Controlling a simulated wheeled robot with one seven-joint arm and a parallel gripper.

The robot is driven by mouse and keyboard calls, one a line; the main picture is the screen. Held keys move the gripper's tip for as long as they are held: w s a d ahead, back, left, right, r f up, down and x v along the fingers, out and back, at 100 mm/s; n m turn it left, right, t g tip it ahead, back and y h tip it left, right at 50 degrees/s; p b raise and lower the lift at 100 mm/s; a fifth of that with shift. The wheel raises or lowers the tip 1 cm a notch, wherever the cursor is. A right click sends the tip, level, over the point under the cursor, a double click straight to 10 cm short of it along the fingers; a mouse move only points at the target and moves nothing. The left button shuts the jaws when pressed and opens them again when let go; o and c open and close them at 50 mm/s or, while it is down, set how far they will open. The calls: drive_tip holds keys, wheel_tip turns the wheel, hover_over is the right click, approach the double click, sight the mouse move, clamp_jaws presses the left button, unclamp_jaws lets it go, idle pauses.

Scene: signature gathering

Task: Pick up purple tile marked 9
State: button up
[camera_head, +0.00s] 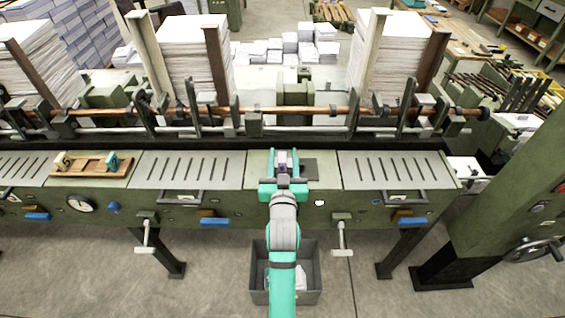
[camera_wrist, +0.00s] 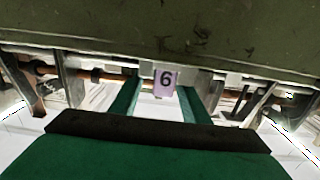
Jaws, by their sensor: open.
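A small purple tile (camera_head: 283,158) stands upright on the machine's front ledge, in line with my gripper. In the wrist view the purple tile (camera_wrist: 165,89) shows a dark figure that reads as 6 there; the picture may be turned over, so I cannot tell 6 from 9. My teal gripper (camera_head: 283,166) is open, with one finger on each side of the tile. In the wrist view my gripper's fingers (camera_wrist: 160,90) run up on the tile's left and right, and the tile appears between them. I cannot tell whether either finger touches it.
A wooden tray (camera_head: 90,174) with a beige tile (camera_head: 62,160) and a teal tile (camera_head: 111,161) lies on the ledge at left. Slotted metal plates (camera_head: 190,170) flank my gripper. A rail (camera_head: 330,111) runs behind. A grey bin (camera_head: 310,285) stands below.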

drive_tip(key=shift+w+a+r, duration=0.1)
drive_tip(key=shift+w+a, duration=0.1)
drive_tip(key=shift+w, duration=1.65)
drive_tip(key=shift+c, duration=0.7)
clamp_jaws()
